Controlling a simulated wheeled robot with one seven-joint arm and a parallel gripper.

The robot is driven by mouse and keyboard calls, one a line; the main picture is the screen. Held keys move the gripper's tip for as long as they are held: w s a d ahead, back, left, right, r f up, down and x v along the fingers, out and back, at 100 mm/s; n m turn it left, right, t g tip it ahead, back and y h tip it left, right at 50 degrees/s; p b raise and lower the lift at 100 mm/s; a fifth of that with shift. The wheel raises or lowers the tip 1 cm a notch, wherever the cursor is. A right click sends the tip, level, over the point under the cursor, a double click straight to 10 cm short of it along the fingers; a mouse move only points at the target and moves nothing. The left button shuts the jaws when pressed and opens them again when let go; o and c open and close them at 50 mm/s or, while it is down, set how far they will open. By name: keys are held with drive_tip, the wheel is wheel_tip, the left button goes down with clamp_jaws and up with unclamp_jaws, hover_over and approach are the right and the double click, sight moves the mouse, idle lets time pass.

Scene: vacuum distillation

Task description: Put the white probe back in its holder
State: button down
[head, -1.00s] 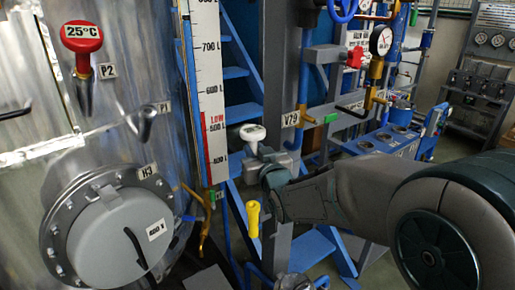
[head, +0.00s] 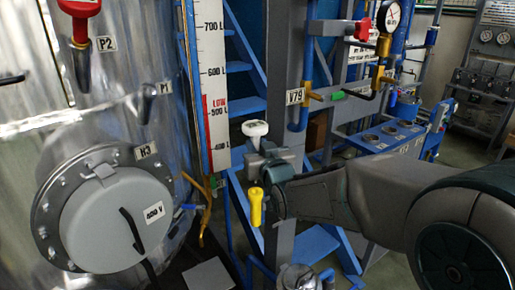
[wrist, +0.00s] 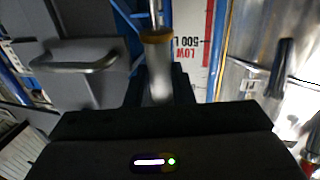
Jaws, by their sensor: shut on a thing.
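The white probe (head: 255,128) is upright in my gripper (head: 262,158), with its rounded white head above the jaws. My gripper is shut on it. In the wrist view, a pale cylindrical part (wrist: 160,72) with a yellowish ring sits between the dark fingers. On the tank at left, a tapered metal socket (head: 146,102) is beside the label P1 and appears empty. A similar socket (head: 80,65) by the label P2 has a red-headed probe (head: 80,8) in it. My gripper is to the right of both, in front of the blue frame.
A level scale (head: 214,90) stands between the tank and my gripper. A round hatch (head: 105,220) juts from the tank at lower left. A yellow handle (head: 256,206) shows just below my gripper; I cannot tell what it joins. Pipes and gauges are at right.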

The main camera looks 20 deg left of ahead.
drive_tip(key=shift+f+b, duration=0.6)
drive_tip(key=shift+f, duration=0.25)
drive_tip(key=shift+b, duration=1.5)
idle(1.0)
wheel_tip(320, 180, down, 10)
drive_tip(key=b, duration=1.1)
drive_tip(key=shift+r, duration=0.2)
idle(2.8)
